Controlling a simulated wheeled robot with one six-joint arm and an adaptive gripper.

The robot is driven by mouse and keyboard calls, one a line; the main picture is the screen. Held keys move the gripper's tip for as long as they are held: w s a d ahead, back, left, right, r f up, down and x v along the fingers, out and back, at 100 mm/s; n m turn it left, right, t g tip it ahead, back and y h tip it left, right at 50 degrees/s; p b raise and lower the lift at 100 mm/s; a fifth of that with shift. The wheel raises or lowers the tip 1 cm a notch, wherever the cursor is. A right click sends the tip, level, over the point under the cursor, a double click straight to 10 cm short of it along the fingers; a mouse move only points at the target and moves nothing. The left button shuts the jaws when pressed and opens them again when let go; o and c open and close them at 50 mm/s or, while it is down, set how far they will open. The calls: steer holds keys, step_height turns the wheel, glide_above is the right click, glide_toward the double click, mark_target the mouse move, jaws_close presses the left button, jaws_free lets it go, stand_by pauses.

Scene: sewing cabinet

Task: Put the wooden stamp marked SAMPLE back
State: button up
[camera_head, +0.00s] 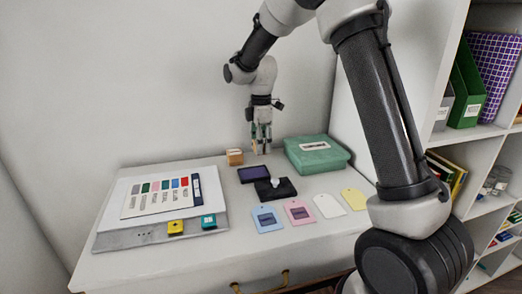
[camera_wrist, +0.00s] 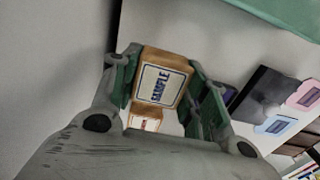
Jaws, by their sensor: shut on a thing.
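My gripper (camera_head: 262,146) is shut on the wooden stamp, above the back of the white cabinet top. In the wrist view, the stamp (camera_wrist: 163,84) is a light wooden block with SAMPLE in dark letters on a pale, framed face. It sits between the two green-padded fingers. In the head view the fingers mostly hide it. A second wooden block (camera_head: 235,157) stands on the cabinet top to the left of my gripper. In the wrist view this block (camera_wrist: 146,119) shows behind the held stamp, with a pale, red-marked label.
A green box (camera_head: 318,154) stands right of my gripper. In front lie a purple ink pad (camera_head: 253,174), a black item (camera_head: 276,190) and several paper tags (camera_head: 299,211). A grey tray (camera_head: 150,236) with a colour card (camera_head: 155,199) is at left. Shelves (camera_head: 470,134) stand at right.

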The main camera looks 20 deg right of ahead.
steer(key=shift+f, duration=1.2)
steer(key=shift+f, duration=0.15)
steer(key=o, duration=1)
steer(key=shift+o, duration=0.2)
